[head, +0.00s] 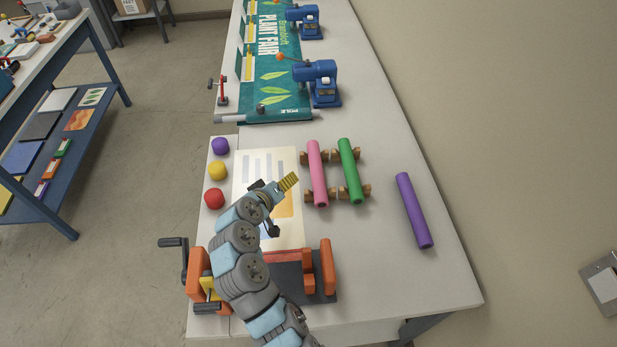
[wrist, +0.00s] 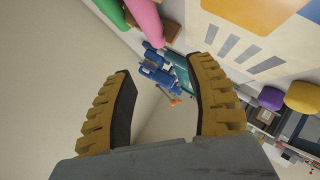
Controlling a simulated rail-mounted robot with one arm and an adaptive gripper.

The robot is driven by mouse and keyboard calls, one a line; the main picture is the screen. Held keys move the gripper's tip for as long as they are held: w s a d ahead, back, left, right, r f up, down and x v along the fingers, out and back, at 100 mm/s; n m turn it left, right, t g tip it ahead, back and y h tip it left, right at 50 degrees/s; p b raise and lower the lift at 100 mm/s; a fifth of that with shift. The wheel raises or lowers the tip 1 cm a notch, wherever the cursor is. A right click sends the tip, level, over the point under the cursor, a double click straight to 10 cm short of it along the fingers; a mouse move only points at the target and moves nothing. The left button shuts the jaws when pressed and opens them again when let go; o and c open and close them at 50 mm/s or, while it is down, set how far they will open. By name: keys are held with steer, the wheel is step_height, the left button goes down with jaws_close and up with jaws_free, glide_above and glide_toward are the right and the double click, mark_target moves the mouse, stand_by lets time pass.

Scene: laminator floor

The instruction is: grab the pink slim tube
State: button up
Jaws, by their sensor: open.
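The pink slim tube (head: 317,172) lies across wooden cradles (head: 308,157) on the white table, left of a green tube (head: 350,171) in the head view. My gripper (head: 289,182) is just left of the pink tube, above a printed sheet, and apart from it. In the wrist view my gripper (wrist: 165,105) is open, with nothing between its ribbed yellow fingers. The pink tube (wrist: 146,20) shows near the top of the wrist view, beyond the fingers, with part of the green tube (wrist: 110,12) beside it.
A purple tube (head: 414,210) lies on the table at the right. Purple, yellow and red balls (head: 214,198) line the left edge. An orange-ended roller machine (head: 328,267) stands in front. Blue presses (head: 318,83) and a green banner (head: 272,60) are farther back.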

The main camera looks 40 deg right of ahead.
steer(key=s+d+g, duration=0.1)
glide_toward(313, 172)
steer(key=shift+m, duration=0.4)
steer(key=b+x, duration=0.1)
steer(key=x, duration=0.3)
steer(key=shift+s+f, duration=0.2)
steer(key=shift+x, duration=1.25)
steer(key=shift+w+d, duration=0.1)
steer(key=shift+w+d+f, duration=0.15)
steer(key=shift+d+f, duration=0.25)
steer(key=shift+d, duration=0.05)
steer(key=shift+w+d+f, duration=0.2)
steer(key=shift+w+d, duration=0.15)
steer(key=shift+d, duration=0.15)
steer(key=shift+b+x, duration=0.45)
steer(key=shift+x, duration=0.85)
